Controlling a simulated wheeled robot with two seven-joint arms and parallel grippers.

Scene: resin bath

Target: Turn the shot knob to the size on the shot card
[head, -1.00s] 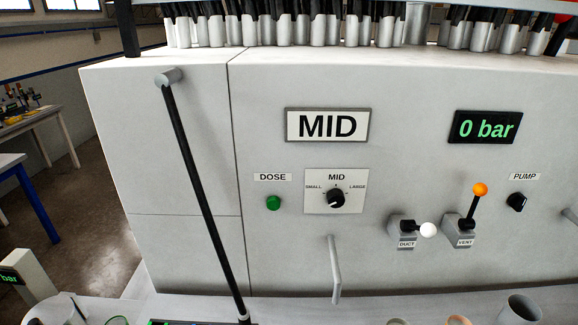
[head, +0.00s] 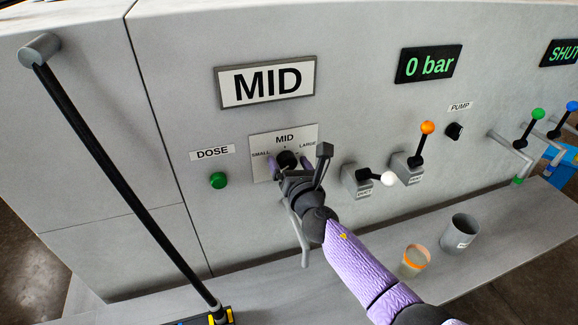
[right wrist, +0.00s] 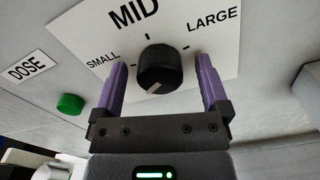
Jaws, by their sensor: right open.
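The shot card (head: 267,98) on the grey panel reads MID in large black letters. Below it is a white dial plate (head: 262,142) marked SMALL, MID and LARGE, with the round black shot knob (head: 287,158) at its centre. My right gripper (head: 291,164) is open, with its purple fingers on either side of the knob. In the right wrist view the knob (right wrist: 160,66) sits between the fingers with a visible gap on each side. A pale mark shows on the knob's lower face; its exact setting is hard to tell. My left gripper is not in view.
A green DOSE button (head: 218,180) is left of the dial. DUCT lever (head: 388,179) and orange-topped VENT lever (head: 427,129) are to the right. A bar handle (head: 303,250) is below. A long black rod (head: 120,180) crosses the left. Cups (head: 464,230) stand on the ledge.

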